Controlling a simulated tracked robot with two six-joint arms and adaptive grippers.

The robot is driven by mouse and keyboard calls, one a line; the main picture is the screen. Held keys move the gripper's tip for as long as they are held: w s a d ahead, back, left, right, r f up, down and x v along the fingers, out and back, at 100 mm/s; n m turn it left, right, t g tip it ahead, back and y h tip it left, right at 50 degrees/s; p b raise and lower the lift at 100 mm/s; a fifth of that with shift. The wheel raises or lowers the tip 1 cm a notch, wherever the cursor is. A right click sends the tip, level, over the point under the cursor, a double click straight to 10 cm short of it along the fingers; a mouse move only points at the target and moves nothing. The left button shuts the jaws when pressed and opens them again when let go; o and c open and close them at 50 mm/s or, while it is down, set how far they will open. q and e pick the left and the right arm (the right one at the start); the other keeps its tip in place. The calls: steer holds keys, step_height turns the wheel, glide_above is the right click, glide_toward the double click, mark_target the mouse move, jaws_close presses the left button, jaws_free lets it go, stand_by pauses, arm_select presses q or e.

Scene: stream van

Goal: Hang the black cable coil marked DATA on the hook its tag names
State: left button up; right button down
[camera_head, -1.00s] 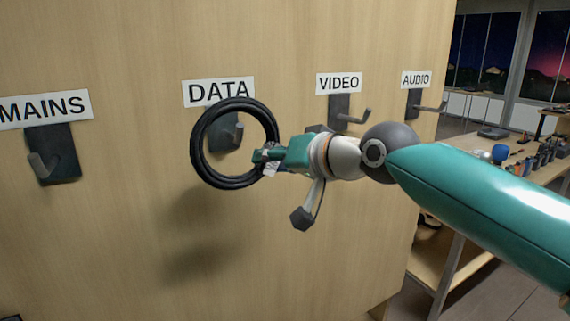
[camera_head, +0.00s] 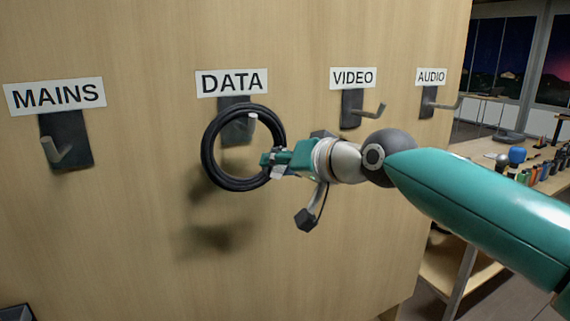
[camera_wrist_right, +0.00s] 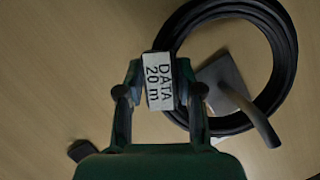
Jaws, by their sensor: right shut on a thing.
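The black cable coil (camera_head: 208,152) hangs upright in front of the hook (camera_head: 238,128) under the DATA label (camera_head: 232,82). The hook's pale tip shows through the ring's opening, just below its upper rim. In the right wrist view, the hook's prong (camera_wrist_right: 262,125) crosses in front of the coil (camera_wrist_right: 287,50), so the ring appears to be around it. My right gripper (camera_head: 268,160) is shut on the coil's near-side edge at its white tag (camera_wrist_right: 159,82), which reads "DATA 20 m". Whether the coil rests on the prong cannot be told. My left gripper is out of view.
The wooden panel also carries a MAINS hook (camera_head: 66,140) at left, and a VIDEO hook (camera_head: 354,108) and AUDIO hook (camera_head: 430,102) at right, all empty. A bench (camera_head: 485,185) with small items stands beyond the panel's right edge.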

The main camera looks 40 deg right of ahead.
steer(key=shift+r, duration=0.1)
steer(key=c, duration=0.7)
jaws_free()
steer(key=shift+s, duration=0.15)
steer(key=f+p+v, duration=0.1)
steer(key=v, duration=0.5)
steer(key=a+p+v, duration=0.1)
steer(key=v, duration=0.5)
steer(key=s+f+p+v, duration=0.1)
steer(key=v, duration=0.6)
steer(key=shift+a+f, duration=0.3)
steer(key=shift+a, duration=0.1)
steer(key=shift+w+r+p, duration=0.1)
steer(key=shift+p, duration=0.25)
